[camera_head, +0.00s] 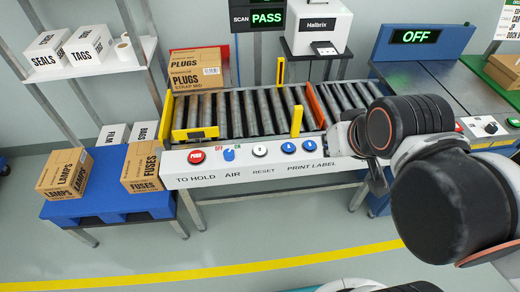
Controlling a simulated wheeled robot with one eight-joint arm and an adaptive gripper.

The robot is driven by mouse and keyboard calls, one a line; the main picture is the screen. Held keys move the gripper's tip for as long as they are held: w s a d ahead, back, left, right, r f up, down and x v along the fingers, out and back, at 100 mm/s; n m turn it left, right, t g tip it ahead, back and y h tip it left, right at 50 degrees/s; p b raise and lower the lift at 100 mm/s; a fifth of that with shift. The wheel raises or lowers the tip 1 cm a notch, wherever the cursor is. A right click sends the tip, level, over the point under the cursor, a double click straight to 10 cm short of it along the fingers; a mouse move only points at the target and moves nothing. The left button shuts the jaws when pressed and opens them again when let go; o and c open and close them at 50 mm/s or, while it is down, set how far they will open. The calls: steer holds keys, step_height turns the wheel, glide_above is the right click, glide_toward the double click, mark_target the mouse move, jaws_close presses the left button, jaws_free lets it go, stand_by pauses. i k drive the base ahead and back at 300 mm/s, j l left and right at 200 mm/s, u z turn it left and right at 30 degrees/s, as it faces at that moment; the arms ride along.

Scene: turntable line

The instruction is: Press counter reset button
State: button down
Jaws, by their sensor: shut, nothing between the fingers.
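A white control panel (215,177) runs along the front of the roller conveyor. A small white round button (260,150) sits mid-panel above the printed word RESET. I see no sign reading "counter"; my arm covers the panel's right end. My gripper (378,182) appears as a dark shape at the panel's right end, below my wrist and partly hidden by my arm. It is shut and holds nothing visible. It is well to the right of the white button and apart from it.
A PLUGS carton (195,75) stands at the conveyor's back left. A blue pallet table (108,195) stands left. Floor in front is clear.

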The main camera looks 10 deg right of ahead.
mark_target(259, 151)
steer(key=j+z, duration=0.25)
steer(key=z, duration=0.15)
steer(key=j+z, duration=0.2)
steer(key=z, duration=0.2)
steer(key=k+j+z, duration=0.1)
steer(key=j, duration=0.3)
steer(key=k+j, duration=0.15)
steer(key=j, duration=0.25)
steer(key=k+j+z, duration=0.15)
steer(key=j, duration=0.25)
steer(key=k+j, duration=0.2)
steer(key=j, duration=0.15)
steer(key=k+j+z, duration=0.15)
steer(key=j, duration=0.25)
